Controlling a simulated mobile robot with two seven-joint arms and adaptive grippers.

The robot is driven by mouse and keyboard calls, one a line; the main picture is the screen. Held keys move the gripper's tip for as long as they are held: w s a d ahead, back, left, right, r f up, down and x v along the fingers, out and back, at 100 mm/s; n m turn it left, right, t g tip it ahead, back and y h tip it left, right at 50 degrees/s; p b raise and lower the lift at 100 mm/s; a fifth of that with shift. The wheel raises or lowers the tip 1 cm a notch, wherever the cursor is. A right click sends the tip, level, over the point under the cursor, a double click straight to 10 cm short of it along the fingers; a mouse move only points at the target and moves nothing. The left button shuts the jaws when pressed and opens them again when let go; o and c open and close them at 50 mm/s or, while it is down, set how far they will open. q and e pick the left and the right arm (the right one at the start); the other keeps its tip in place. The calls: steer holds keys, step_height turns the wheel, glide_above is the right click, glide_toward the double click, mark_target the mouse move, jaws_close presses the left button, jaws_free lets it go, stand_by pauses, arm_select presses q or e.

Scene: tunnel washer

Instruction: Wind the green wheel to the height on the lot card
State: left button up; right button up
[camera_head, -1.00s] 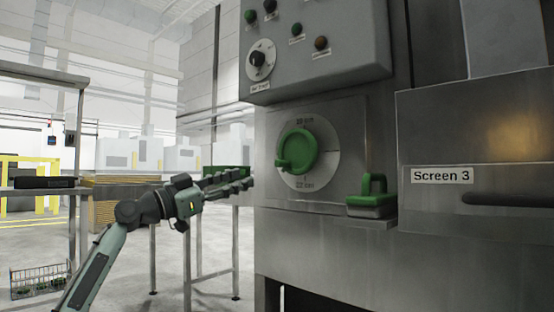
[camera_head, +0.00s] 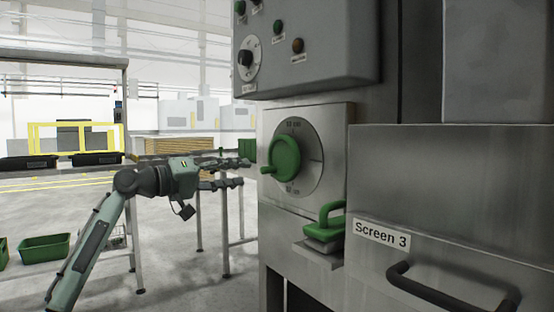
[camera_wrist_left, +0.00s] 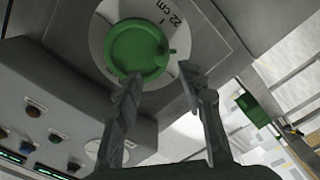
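The green wheel (camera_head: 285,158), with a small knob (camera_head: 267,170) at its lower left, sits on a round pale dial (camera_head: 312,160) on the machine's front. The dial carries centimetre marks above and below; "22 cm" reads in the left wrist view, where the wheel (camera_wrist_left: 137,48) also shows. My left gripper (camera_head: 243,173) is open and empty, just left of the wheel in the head view. In the left wrist view its fingertips (camera_wrist_left: 160,78) are spread, one overlapping the wheel's rim. Contact cannot be told. No lot card is readable. My right gripper is out of view.
A control box (camera_head: 305,50) overhangs the dial. The "Screen 3" housing (camera_head: 450,200) with its dark bar handle juts out on the right. Tables and green bins (camera_head: 45,250) stand at left.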

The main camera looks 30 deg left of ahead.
mark_target(262, 170)
arm_select(q)
steer(key=p+x, duration=0.1)
steer(key=x, duration=0.6)
steer(key=shift+w+p, duration=0.35)
steer(key=shift+w, duration=0.05)
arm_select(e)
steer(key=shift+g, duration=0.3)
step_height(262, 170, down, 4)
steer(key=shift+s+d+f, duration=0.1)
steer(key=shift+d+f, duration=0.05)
arm_select(q)
steer(key=shift+c, duration=0.6)
jaws_close()
